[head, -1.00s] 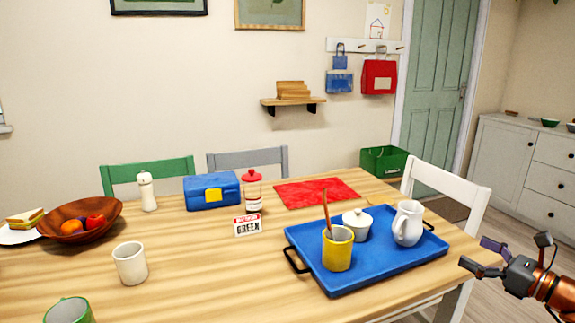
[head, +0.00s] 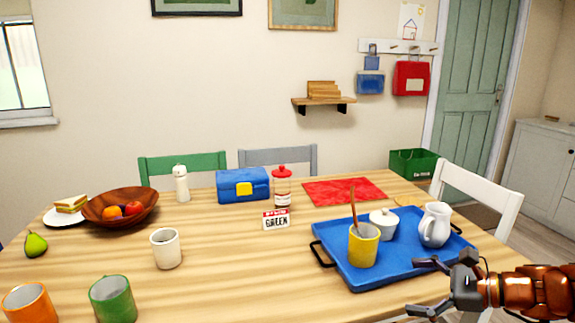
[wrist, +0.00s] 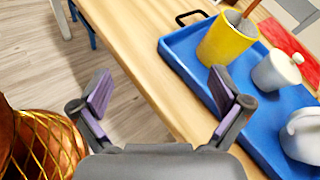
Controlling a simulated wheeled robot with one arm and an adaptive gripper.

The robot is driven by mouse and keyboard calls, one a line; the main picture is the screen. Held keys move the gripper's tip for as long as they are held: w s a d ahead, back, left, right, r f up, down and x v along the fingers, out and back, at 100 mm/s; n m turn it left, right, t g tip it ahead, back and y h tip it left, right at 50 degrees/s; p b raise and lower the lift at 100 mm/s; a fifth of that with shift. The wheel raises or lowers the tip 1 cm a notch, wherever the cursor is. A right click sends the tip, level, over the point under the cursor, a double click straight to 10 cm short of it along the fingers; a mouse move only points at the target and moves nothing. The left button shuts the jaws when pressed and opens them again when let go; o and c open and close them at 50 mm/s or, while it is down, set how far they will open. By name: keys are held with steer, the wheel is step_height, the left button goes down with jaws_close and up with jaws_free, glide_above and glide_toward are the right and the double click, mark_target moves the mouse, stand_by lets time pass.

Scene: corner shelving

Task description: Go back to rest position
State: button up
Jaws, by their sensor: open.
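My gripper (head: 432,287) is open and empty in the head view, at the lower right, by the table's front edge near the blue tray. In the wrist view my gripper (wrist: 165,98) shows its two fingers spread wide with nothing between them. Through the gap I see the floor and the table's edge (wrist: 140,70). The blue tray (wrist: 188,62) lies to the right of the fingers there, and the right finger overlaps it in the picture. I cannot tell the exact gap between finger and tray.
The blue tray (head: 385,275) holds a yellow mug (head: 363,247), a lidded white pot (head: 383,224) and a white jug (head: 434,226). A white chair (head: 481,190) stands at the table's right end. A white cup (head: 166,249) and a fruit bowl (head: 100,212) are further left.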

steer(key=s+a+f+n+g+h, duration=0.25)
steer(key=s+a+n+g, duration=0.2)
steer(key=s+a, duration=0.25)
steer(key=s+a+f+n+g+h, duration=0.1)
steer(key=s+a+f+n+g, duration=0.25)
steer(key=s+a+n, duration=0.3)
steer(key=s+d+f+n+g+h, duration=0.1)
steer(key=s+d+f+n+h, duration=0.1)
steer(key=s+n+h, duration=0.3)
steer(key=s+d+f+n+g+h, duration=0.1)
steer(key=s+d+n+h, duration=0.2)
steer(key=s, duration=0.4)
step_height(320, 180, up, 25)
steer(key=s+n+p, duration=0.1)
steer(key=p, duration=2.2)
steer(key=shift+s+f+n, duration=0.15)
steer(key=shift+s+n, duration=0.15)
steer(key=shift+s, duration=0.05)
steer(key=shift+h, duration=0.25)
